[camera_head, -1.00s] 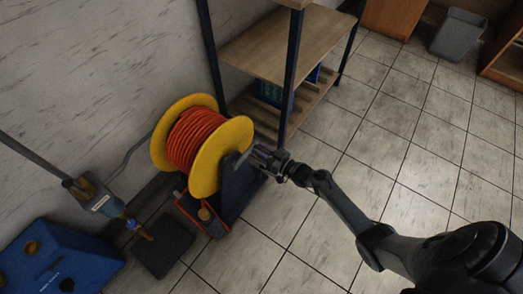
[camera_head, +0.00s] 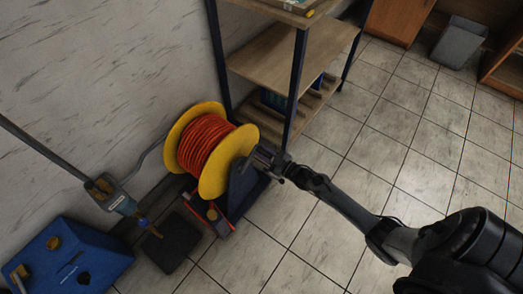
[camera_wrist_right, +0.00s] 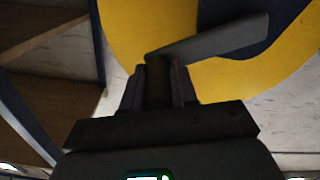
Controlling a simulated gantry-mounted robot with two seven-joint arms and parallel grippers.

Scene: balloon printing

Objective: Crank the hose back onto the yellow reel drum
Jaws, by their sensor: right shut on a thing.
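The yellow reel drum (camera_head: 181,112) stands on its dark blue stand by the wall, with orange-red hose (camera_head: 205,147) wound around it between two yellow flanges. My right gripper (camera_head: 262,160) is at the right side of the reel. In the right wrist view, its fingers (camera_wrist_right: 158,88) are shut on the dark handle (camera_wrist_right: 157,72) of the crank. The grey crank arm (camera_wrist_right: 215,40) runs from the handle across the yellow flange (camera_wrist_right: 160,22). In the head view the gripper mostly hides the crank.
A wooden shelf rack (camera_head: 265,62) with dark posts stands close behind the reel. A blue box (camera_head: 70,258), a dark flat pad (camera_head: 172,243) and a nozzle-like tool on a grey pole (camera_head: 118,200) are at the left. Tiled floor (camera_head: 300,245) is clear in front.

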